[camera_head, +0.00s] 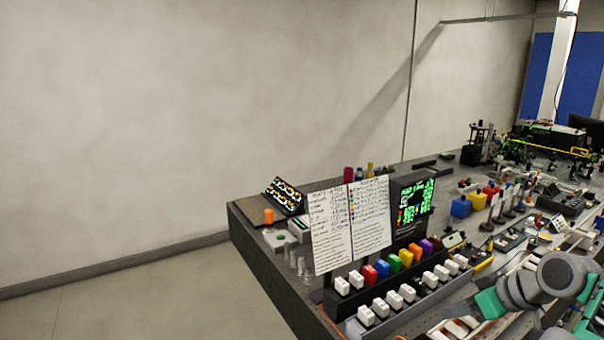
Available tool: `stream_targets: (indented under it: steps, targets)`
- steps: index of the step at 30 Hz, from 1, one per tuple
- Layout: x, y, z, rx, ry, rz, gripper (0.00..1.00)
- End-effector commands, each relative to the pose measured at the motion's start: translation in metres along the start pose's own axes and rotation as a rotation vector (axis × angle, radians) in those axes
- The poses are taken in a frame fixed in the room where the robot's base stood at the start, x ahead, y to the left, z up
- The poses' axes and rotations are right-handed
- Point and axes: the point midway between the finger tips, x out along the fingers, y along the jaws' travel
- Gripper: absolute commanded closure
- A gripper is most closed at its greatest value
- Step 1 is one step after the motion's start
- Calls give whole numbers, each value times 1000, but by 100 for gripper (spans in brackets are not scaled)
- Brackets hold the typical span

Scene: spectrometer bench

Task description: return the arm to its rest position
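My arm, grey with teal parts (490,303), reaches in from the lower right corner, over the near side of the bench. It is bent, and its end points left toward the rows of small blocks. My gripper (460,309) seems to be the dark tapered part at that end. It is small and partly hidden, so I cannot make out its fingers or anything held. The rest of the arm is cut off by the picture's edge.
The dark bench (262,262) has white and coloured blocks (383,268) in rows, two written sheets (330,228) and a green-lit display (415,203). An orange cylinder (268,216) stands at the left corner. Equipment crowds the right side. The floor (150,295) left of the bench is clear.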

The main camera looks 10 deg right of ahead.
Motion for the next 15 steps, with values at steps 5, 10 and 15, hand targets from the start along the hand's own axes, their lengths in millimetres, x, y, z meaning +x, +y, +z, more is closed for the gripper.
stream_targets:
  steps: [5, 10, 15]
  targets:
    - [31, -45, -27, 35, -68, -8, 72]
    - [62, -111, -42, 83, -160, 2, 72]
    - [84, -210, -26, 142, -281, 59, 72]
